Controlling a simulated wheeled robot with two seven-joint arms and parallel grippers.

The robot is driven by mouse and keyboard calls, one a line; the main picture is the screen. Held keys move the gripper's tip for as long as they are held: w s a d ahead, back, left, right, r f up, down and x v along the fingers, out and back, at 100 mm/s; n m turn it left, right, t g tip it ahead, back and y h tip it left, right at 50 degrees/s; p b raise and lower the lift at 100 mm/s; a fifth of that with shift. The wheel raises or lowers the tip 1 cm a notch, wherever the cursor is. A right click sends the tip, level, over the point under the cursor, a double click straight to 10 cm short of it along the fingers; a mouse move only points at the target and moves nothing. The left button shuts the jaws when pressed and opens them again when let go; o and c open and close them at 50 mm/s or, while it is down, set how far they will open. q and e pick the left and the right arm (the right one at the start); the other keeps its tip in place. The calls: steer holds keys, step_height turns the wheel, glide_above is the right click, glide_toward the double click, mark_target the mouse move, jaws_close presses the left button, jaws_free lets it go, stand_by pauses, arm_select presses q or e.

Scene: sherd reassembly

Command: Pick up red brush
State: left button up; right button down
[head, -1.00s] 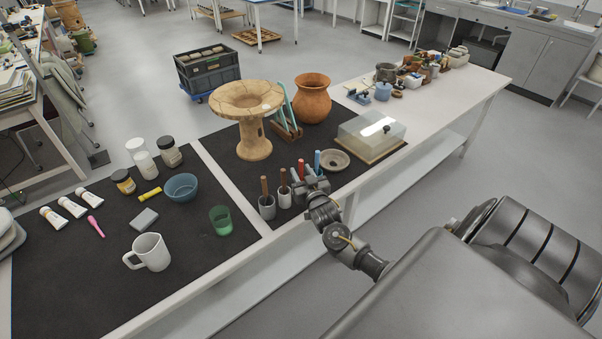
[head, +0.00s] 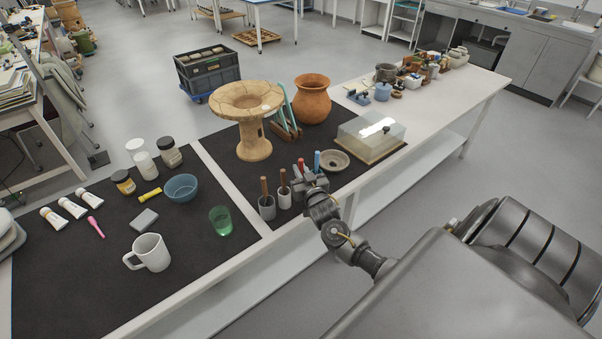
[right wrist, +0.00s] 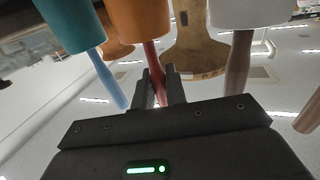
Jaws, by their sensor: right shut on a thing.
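The red brush (head: 301,164) stands in a row of cups on the dark mat at the near edge of the table. In the right wrist view its red handle (right wrist: 152,52) comes out of an orange cup (right wrist: 140,20), which my arm hides in the head view. My right gripper (head: 307,182) is at the handle; in the right wrist view its fingers (right wrist: 160,92) are shut on it. The brush's lower end is hidden in the cup. My left gripper is not in view.
A blue-handled brush (right wrist: 108,80) in a teal cup (right wrist: 70,25) and a brown-handled one (right wrist: 237,70) in a white cup (right wrist: 245,12) stand close on either side. A shallow grey bowl (head: 335,160), clear-lidded box (head: 372,133) and wooden stand (head: 254,140) are nearby.

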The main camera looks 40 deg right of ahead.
step_height(320, 180, up, 10)
steer(key=shift+f+b, duration=0.25)
steer(key=shift+b, duration=0.1)
